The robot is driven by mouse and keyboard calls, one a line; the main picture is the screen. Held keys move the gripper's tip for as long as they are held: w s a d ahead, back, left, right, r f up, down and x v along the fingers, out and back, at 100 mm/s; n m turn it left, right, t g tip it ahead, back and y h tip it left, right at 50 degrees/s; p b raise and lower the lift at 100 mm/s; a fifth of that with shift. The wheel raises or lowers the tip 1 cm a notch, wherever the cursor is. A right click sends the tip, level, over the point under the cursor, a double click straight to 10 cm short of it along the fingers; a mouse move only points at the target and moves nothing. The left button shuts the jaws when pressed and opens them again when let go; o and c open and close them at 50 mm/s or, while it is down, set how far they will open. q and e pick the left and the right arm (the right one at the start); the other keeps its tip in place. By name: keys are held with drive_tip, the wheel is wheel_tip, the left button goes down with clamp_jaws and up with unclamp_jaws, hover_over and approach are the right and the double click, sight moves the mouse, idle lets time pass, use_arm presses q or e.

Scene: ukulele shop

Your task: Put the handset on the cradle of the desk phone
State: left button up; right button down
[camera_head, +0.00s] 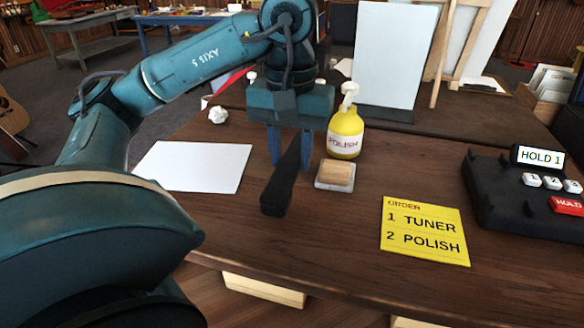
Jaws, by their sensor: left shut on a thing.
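A long black handset (284,187) is between the blue fingers of my left gripper (290,155), which is shut on it near its far end. Its near end points toward me over the wooden desk. I cannot tell whether it touches the desk top. The black desk phone (488,193) stands at the right edge of the view, partly cut off. Its sign reads HOLD 1, and it has white number buttons and a red HOLD button. The dark part on its left side carries no handset. My right gripper is out of view.
A yellow polish bottle (345,137) and a sponge-like block on a small tray (335,187) stand just right of the handset. A yellow order note (425,231) lies between handset and phone. White paper (195,166) and a crumpled ball (218,114) lie left on the desk (340,240).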

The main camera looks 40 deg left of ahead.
use_arm(q)
drive_tip(key=shift+f, duration=1.25)
drive_tip(key=shift+f, duration=0.2)
drive_tip(key=o, duration=1.2)
drive_tip(key=shift+c, duration=0.2)
drive_tip(key=shift+r, duration=0.15)
